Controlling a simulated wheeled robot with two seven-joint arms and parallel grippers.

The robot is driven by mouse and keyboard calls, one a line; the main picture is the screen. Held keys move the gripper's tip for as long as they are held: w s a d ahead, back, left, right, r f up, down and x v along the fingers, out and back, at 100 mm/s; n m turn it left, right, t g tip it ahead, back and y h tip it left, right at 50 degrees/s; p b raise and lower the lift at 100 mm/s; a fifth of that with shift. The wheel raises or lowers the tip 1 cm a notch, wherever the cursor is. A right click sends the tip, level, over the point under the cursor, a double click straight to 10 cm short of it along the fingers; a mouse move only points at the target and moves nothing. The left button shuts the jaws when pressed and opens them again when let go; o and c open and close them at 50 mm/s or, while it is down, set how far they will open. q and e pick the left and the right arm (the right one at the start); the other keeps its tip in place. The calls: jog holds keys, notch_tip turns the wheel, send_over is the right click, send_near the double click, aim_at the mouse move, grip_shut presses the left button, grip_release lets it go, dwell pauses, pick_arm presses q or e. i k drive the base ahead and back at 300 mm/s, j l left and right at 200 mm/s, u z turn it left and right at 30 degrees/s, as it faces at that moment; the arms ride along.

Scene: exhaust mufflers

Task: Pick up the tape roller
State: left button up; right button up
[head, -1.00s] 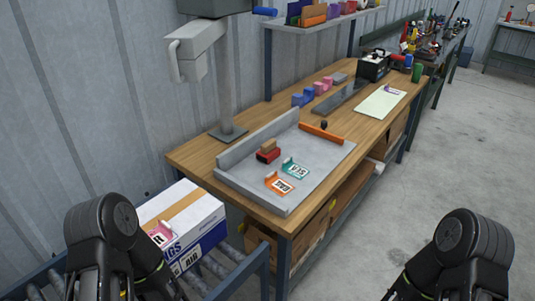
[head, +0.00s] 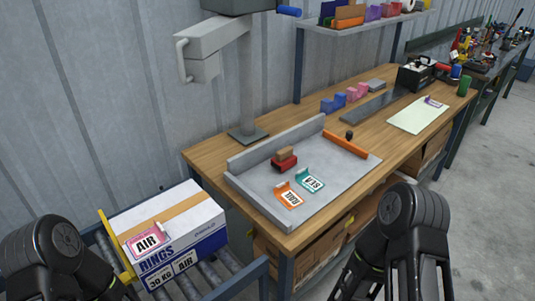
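I cannot tell for sure which thing is the tape roller. A small red block with a brown top (head: 285,160) sits on the grey tray (head: 325,137) on the workbench. An orange bar with a black knob (head: 345,144) lies along the tray's far right side. A black device with a white roll (head: 417,76) stands farther back on the bench. My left gripper (head: 75,275) is at the lower left, beside the box. My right gripper (head: 405,265) is in front of the bench, apart from these things. The fingers of both are too dark and cut off to read.
An orange card (head: 289,196) and a teal card (head: 310,182) lie on the tray. A white and blue box (head: 195,215) with a pink AIR tag sits on the roller conveyor (head: 225,268). A grey post (head: 246,90) rises at the bench's left end. Clear floor lies right.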

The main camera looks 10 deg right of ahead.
aim_at(284, 159)
jog(key=i+l+u, duration=0.15)
jog(key=l, duration=0.75)
jog(key=i+l+u, duration=0.15)
jog(key=l, duration=0.75)
jog(key=i+l+u, duration=0.15)
jog(key=l, duration=1.65)
jog(key=i+l, duration=0.1)
jog(key=l, duration=0.75)
